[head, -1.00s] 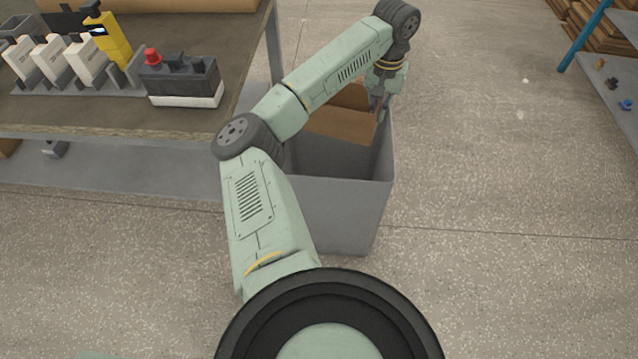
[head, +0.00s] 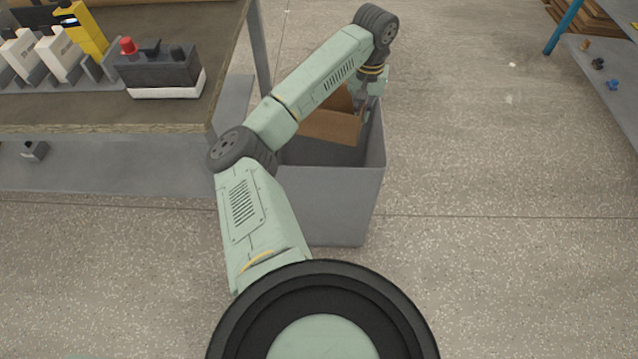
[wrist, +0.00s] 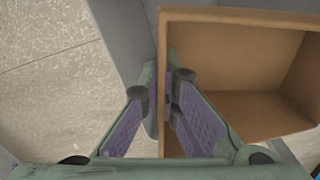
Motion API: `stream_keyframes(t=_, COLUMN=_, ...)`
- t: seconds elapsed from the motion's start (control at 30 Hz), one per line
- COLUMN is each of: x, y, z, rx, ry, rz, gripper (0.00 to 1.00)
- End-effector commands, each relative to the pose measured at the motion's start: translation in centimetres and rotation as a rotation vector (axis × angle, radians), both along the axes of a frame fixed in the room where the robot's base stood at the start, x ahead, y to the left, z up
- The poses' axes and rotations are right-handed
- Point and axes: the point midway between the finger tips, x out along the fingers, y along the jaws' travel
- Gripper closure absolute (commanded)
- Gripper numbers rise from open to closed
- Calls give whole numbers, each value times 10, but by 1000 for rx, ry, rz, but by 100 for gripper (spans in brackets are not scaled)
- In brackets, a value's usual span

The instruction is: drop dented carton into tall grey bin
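The dented carton (head: 330,126) is an open brown cardboard box. In the head view it is tilted at the mouth of the tall grey bin (head: 335,205), partly behind my arm. My gripper (head: 362,103) is at the carton's right side, above the bin. In the wrist view my gripper (wrist: 160,85) has its fingertips closed around one upright wall of the carton (wrist: 235,55). The carton's inside looks empty where visible. The grey bin's wall (wrist: 122,30) shows left of the carton. The carton's underside is hidden.
A workbench (head: 110,118) stands left of the bin, bearing a dark battery with a red cap (head: 160,70), several white batteries and a yellow device (head: 80,30). A shelf with blue posts (head: 565,25) is at the far right. Floor right of the bin is clear.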

Motion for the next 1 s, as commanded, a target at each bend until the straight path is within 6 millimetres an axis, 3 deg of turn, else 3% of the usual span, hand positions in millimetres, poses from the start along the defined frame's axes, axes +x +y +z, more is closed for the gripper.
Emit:
stream_keyframes(t=0.07, x=0, y=0, z=1, rx=0, ry=0, rz=0, gripper=100)
stream_keyframes(t=0.43, x=0, y=0, z=1, rx=0, ry=0, rz=0, gripper=73)
stream_keyframes(t=0.77, x=0, y=0, z=3, rx=0, ry=-1, rz=0, gripper=72)
stream_keyframes(t=1.0, x=1, y=1, z=38, rx=3, ry=-5, rz=0, gripper=72)
